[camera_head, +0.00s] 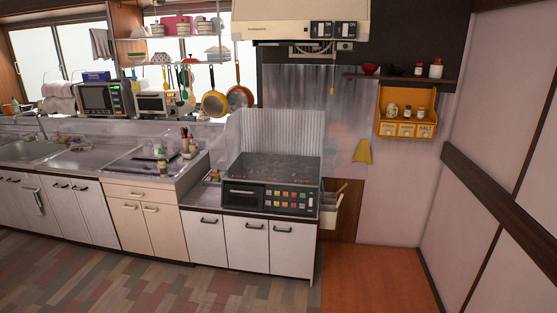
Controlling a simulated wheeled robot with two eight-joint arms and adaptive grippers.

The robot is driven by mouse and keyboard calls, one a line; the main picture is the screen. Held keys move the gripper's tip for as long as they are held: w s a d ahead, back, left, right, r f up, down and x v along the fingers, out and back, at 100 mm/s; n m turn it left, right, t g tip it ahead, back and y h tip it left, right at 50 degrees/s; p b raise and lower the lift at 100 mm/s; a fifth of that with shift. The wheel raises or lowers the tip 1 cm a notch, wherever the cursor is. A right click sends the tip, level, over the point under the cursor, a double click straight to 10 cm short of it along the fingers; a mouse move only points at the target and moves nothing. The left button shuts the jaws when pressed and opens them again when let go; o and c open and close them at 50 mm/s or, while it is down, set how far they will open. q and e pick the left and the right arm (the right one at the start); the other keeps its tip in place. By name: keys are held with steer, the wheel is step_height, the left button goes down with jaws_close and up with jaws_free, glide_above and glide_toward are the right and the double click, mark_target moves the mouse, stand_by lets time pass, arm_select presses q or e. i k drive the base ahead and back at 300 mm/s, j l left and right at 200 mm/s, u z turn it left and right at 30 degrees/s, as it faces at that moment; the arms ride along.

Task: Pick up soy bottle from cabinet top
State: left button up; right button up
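Several small bottles stand on the counter (118,160) above the cream cabinet, left of the stove. One dark bottle with a pale label (163,167) is nearest the counter's front edge. Another bottle (192,147) with a light body stands further back on the right, beside a dark holder (185,141) with utensils in it. The bottles are too small to read, so I cannot tell which one is soy. Neither of my grippers is in view.
A black stove (270,198) with a metal splash guard stands right of the counter. Sinks (75,162) lie to the left. An orange spice rack (407,112) hangs on the back wall. The floor (150,275) in front of the cabinets is clear.

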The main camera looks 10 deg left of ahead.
mark_target(161, 159)
steer(key=i+u, duration=0.4)
steer(key=i, duration=0.15)
steer(key=i+l+u, duration=0.15)
steer(key=i+u, duration=0.25)
steer(key=i, duration=0.15)
steer(key=i+l+u, duration=0.3)
steer(key=i+u, duration=0.15)
steer(key=i, duration=0.45)
steer(key=i+j+z, duration=0.1)
steer(key=i, duration=0.35)
steer(key=i+j+z, duration=0.25)
steer(key=i+j, duration=0.2)
steer(key=i, duration=0.15)
steer(key=i+j+z, duration=0.3)
steer(key=i+j, duration=0.25)
